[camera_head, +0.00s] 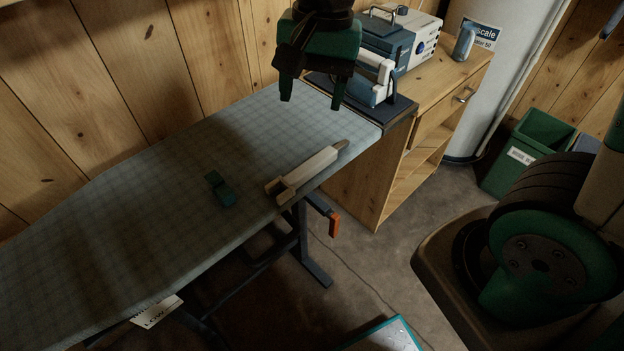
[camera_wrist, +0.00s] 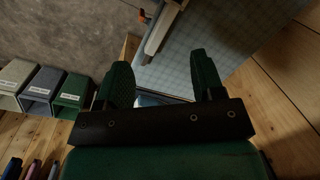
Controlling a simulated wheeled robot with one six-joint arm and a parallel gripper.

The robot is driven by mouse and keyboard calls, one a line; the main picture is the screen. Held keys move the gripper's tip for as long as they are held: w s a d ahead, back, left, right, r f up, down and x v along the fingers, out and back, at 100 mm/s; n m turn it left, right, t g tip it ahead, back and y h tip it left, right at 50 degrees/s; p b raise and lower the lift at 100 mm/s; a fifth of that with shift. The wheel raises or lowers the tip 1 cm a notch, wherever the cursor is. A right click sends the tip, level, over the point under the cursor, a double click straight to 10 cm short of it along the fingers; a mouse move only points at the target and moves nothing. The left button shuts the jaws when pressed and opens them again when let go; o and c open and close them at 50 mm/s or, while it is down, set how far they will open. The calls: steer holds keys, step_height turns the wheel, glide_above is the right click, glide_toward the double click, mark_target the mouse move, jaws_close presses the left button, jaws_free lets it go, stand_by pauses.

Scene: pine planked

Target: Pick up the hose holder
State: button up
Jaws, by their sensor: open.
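Two small things lie on the grey checked ironing board (camera_head: 130,200). One is a long beige piece (camera_head: 312,170) with a forked, clamp-like end and a thin grey tip, near the board's front edge. The other is a short dark green piece (camera_head: 221,190) to its left. I cannot tell for certain which is the hose holder; the beige piece has a clamp-like shape. My gripper (camera_head: 311,101) is open and empty, above the board's far right part, apart from both. In the wrist view my gripper (camera_wrist: 160,60) shows the beige piece (camera_wrist: 161,27) beyond its fingers.
An iron (camera_head: 374,80) stands on a dark rest at the board's right end. Behind it, a blue-grey and white unit (camera_head: 400,42) stands on a wooden cabinet (camera_head: 400,150). An orange-ended lever (camera_head: 334,225) hangs under the board. The board's left part is clear.

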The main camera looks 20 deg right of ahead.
mark_target(308, 166)
steer(key=w+d+f+m+h+b, duration=0.1)
steer(key=w+d+f+m+b, duration=0.1)
steer(key=w+f+m, duration=0.5)
steer(key=shift+m, duration=0.3)
steer(key=f, duration=1)
steer(key=s+f+p, duration=0.1)
steer(key=f, duration=0.5)
steer(key=shift+a, duration=0.1)
steer(key=c, duration=1)
